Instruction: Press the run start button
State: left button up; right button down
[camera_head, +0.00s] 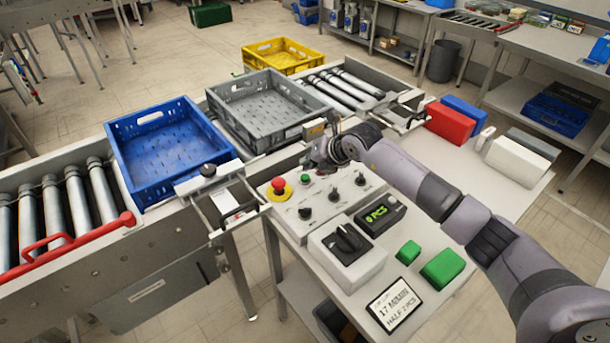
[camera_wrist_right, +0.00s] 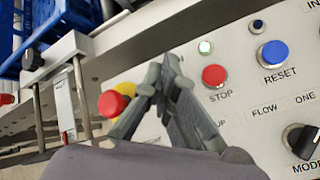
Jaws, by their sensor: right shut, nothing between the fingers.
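The control panel (camera_head: 322,208) sits on the side table beside the conveyor. A green button (camera_head: 305,179) shows on it, just right of a red mushroom button (camera_head: 278,185) on a yellow base. My right gripper (camera_head: 322,157) is over the panel's back edge, right of the green button, shut and empty. In the wrist view its fingertips (camera_wrist_right: 170,68) are together between the red mushroom button (camera_wrist_right: 112,103) and a red button labelled STOP (camera_wrist_right: 215,76). The fingers hide the panel between those two, and I cannot see the green button there. My left gripper is out of view.
Several black knobs (camera_head: 333,194) stand in front. A blue crate (camera_head: 165,150) and a grey crate (camera_head: 262,108) are on the conveyor.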

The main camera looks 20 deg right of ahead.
aim_at(308, 176)
notch_tip(308, 176, up, 4)
jog(key=shift+r+p, duration=0.15)
jog(key=shift+p, duration=0.95)
